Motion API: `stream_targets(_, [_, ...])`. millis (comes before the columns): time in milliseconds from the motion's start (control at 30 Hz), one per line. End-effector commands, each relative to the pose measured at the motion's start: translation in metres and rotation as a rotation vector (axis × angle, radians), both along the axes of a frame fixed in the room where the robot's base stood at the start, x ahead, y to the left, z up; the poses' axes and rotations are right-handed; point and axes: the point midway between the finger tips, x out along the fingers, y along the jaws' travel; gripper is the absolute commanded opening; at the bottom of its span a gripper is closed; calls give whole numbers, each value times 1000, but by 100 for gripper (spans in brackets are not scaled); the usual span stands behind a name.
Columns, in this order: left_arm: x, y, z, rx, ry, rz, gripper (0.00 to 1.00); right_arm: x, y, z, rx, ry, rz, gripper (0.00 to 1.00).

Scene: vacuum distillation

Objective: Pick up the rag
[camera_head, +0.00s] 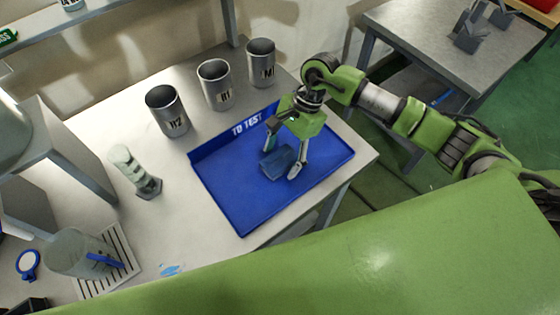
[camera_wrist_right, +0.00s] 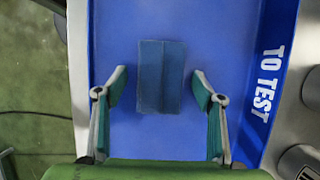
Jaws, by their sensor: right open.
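The rag (camera_head: 278,163) is a small folded dark-blue cloth lying on the blue tray marked "TO TEST" (camera_head: 230,205). My right gripper (camera_head: 283,162) is over the tray with its fingers pointing down, open, one on each side of the rag. In the right wrist view the rag (camera_wrist_right: 161,76) lies ahead of and between the open fingertips (camera_wrist_right: 160,85), with clear gaps on both sides. I cannot tell how high the fingertips are above the tray. My left gripper is not in view.
Metal cups (camera_head: 167,111), (camera_head: 215,84) and (camera_head: 261,63) stand behind the tray. A grey-green upright object (camera_head: 135,172) stands left of it. A clear vessel (camera_head: 76,252) is at the lower left. The table's right edge is close to the tray.

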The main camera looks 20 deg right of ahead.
Motion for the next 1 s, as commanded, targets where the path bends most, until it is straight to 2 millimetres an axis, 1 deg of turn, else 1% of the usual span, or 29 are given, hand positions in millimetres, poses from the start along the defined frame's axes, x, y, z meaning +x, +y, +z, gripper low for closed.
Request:
stream_targets(300, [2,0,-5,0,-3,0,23,0,0,-2,0,0,0,62])
stream_targets(567, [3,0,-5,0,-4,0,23,0,0,-2,0,0,0,62])
stream_targets(600, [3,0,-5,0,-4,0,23,0,0,-2,0,0,0,57])
stream_targets(667, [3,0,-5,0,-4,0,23,0,0,-2,0,0,0,42])
stream_targets(700, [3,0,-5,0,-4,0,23,0,0,-2,0,0,-1,31])
stream_targets(733, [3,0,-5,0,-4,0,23,0,0,-2,0,0,-1,24])
stream_targets(767, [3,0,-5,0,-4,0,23,0,0,-2,0,0,-1,21])
stream_targets(833, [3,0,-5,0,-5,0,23,0,0,-2,0,0,-1,21])
stream_targets(867, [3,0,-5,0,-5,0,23,0,0,-2,0,0,-1,18])
stream_targets(1000, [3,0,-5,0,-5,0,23,0,0,-2,0,0,-1,18])
